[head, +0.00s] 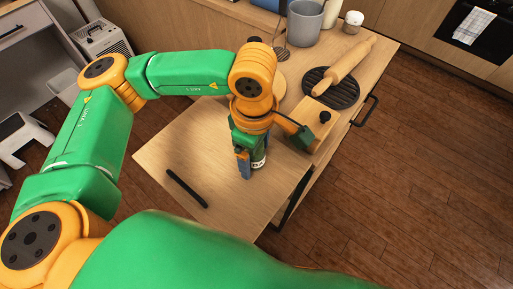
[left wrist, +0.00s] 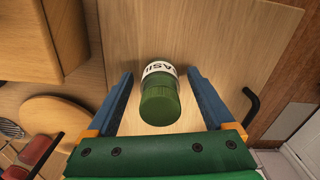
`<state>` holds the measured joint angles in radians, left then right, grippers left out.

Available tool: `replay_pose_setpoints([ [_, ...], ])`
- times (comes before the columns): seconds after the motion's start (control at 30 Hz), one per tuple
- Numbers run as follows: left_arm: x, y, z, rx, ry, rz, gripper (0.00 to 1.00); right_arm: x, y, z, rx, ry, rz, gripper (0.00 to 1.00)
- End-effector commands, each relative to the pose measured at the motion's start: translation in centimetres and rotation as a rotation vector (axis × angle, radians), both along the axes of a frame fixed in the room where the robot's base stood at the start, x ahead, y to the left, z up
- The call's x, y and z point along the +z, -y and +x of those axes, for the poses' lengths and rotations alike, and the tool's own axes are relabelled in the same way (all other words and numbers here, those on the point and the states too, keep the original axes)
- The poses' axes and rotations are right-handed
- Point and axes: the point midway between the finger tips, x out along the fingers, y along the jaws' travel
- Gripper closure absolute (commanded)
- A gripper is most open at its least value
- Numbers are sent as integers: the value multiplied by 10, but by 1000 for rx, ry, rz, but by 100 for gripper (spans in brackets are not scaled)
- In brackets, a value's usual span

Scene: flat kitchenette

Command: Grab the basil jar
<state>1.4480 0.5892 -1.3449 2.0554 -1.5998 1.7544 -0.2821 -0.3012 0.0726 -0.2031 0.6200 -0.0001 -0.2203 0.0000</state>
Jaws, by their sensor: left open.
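The basil jar (left wrist: 160,98) has a green lid and a white label with dark letters, partly readable as "ASI". In the left wrist view it sits between the two blue fingers of my left gripper (left wrist: 160,74), with a gap on each side. In the head view the jar (head: 260,158) shows only in part at the wooden surface (head: 155,150), behind my left gripper (head: 252,166). That gripper is open, pointing down around the jar. My right gripper is not in view.
A black bar handle (head: 186,188) lies left of the jar. Wooden floor is open at right.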

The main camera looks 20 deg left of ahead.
Motion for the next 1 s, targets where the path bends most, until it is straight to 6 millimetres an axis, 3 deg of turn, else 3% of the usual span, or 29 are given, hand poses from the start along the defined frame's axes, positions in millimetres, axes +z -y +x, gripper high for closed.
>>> replay_pose_setpoints([
  [0.07, 0, 0, 0, 1, 0, 0, 13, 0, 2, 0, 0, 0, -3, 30],
  [0.4, 0, 0, 0, 1, -1, 0, 100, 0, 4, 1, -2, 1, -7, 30],
  [0.77, 6, 0, 1, 2, 2, -1, 100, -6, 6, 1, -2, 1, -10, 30],
  [0.9, 31, 0, 0, 0, 7, -3, 100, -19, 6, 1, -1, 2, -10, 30],
  [1.0, 58, -12, -20, -1, 9, -3, 100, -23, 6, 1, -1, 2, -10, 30],
])
